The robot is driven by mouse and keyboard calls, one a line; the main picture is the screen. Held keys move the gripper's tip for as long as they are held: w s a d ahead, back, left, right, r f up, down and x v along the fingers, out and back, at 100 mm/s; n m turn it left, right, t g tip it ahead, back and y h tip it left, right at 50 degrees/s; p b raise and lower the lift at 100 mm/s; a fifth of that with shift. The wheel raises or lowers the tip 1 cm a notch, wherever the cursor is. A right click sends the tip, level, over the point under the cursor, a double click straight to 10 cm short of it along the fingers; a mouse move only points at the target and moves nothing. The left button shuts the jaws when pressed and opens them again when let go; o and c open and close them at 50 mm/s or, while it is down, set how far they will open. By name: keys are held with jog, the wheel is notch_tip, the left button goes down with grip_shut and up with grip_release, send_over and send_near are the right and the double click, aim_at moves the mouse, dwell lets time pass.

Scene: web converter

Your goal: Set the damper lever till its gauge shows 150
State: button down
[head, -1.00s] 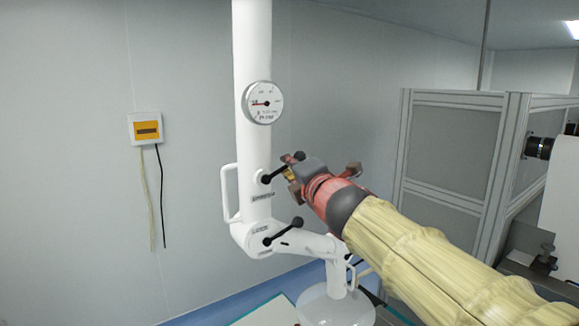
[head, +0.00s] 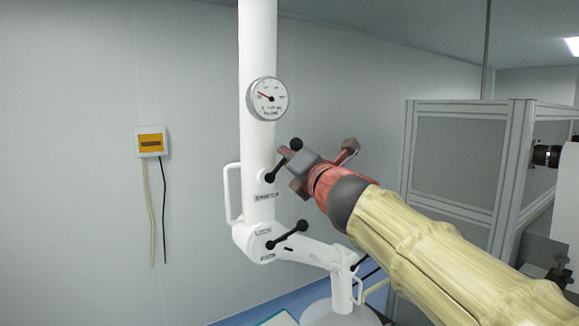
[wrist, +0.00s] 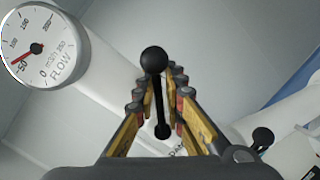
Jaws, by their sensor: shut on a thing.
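The damper lever (head: 296,144) is a black rod with a ball knob on the white column, tilted up and to the right from its pivot. In the wrist view its knob (wrist: 154,60) and rod lie between the fingers. My gripper (head: 287,167) is shut on this lever; its fingers (wrist: 162,80) flank the rod in the wrist view. The round white flow gauge (head: 267,98) sits on the column above the lever. In the wrist view the gauge (wrist: 40,45) has its red needle near the 50 mark.
A second black lever (head: 286,235) sits lower on the column by a LOCK label. A white handle (head: 228,195) loops from the column's left side. A yellow wall box (head: 150,142) with hanging cords is at left. A grey framed enclosure (head: 455,155) stands at right.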

jog(key=shift+f, duration=0.2)
jog(key=c, duration=2)
grip_release()
jog(key=shift+r, duration=0.15)
jog(key=shift+o, duration=0.2)
jog(key=shift+d, duration=0.1)
jog(key=v, duration=1.2)
jog(key=shift+c, duration=0.2)
